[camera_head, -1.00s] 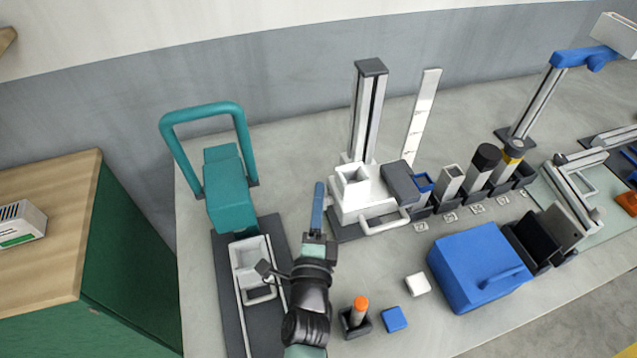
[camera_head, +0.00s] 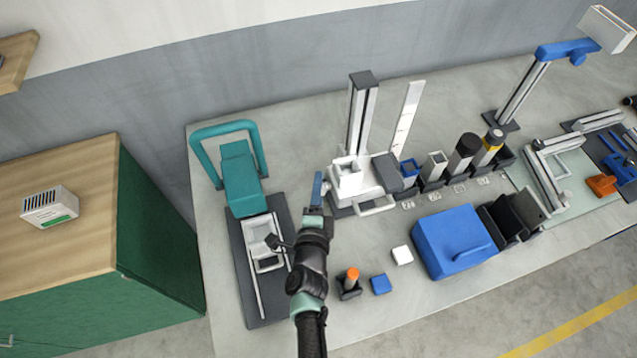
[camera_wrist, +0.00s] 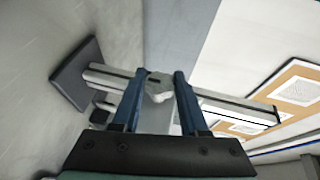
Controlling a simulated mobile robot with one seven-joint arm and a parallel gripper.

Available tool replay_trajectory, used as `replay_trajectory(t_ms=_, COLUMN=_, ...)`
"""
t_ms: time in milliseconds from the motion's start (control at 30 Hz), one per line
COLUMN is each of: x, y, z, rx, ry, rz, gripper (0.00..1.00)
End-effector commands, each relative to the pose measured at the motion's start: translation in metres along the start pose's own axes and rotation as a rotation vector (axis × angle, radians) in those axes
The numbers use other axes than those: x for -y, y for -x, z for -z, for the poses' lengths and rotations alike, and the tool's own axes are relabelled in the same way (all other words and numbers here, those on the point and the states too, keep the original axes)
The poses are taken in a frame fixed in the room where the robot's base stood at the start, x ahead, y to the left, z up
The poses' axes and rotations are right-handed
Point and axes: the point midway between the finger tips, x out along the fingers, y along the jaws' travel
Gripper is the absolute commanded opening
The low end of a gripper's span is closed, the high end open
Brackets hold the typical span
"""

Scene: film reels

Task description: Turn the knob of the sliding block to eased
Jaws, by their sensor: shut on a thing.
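The white sliding block (camera_head: 352,183) sits low on an upright grey column (camera_head: 362,112) in the head view, with a square hopper on top and a handle in front. My gripper (camera_head: 317,178) is at the block's left side, its blue fingers pointing away from the camera. In the wrist view my gripper (camera_wrist: 156,82) is shut on a small pale grey knob (camera_wrist: 159,93) with a dark mark on it. The column (camera_wrist: 235,108) lies behind the knob there. The knob is hidden in the head view, and no setting labels can be read.
A teal press (camera_head: 240,178) with a long handle stands on the left. A blue box (camera_head: 452,243), an orange-topped peg (camera_head: 352,274), a blue block (camera_head: 381,284) and a white block (camera_head: 402,255) lie to the right. Several tubes stand behind the blue box.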

Motion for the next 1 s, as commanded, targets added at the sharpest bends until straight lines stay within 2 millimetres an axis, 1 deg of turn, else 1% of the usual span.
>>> replay_trajectory(t_ms=333, x=0.000, y=0.000, z=0.000, rx=0.000, ry=0.001, rz=0.000, gripper=0.00)
replay_trajectory(t_ms=367, x=0.000, y=0.000, z=0.000, rx=0.001, ry=0.001, rz=0.000, gripper=0.47)
replay_trajectory(t_ms=500, x=0.000, y=0.000, z=0.000, rx=0.001, ry=0.001, rz=0.000, gripper=0.72)
replay_trajectory(t_ms=533, x=0.000, y=0.000, z=0.000, rx=0.001, ry=0.001, rz=0.000, gripper=0.73)
replay_trajectory(t_ms=833, x=0.000, y=0.001, z=-0.001, rx=0.000, ry=0.000, rz=0.000, gripper=0.73)
replay_trajectory(t_ms=1000, x=-0.002, y=0.011, z=-0.002, rx=0.002, ry=-0.005, rz=0.000, gripper=0.73)
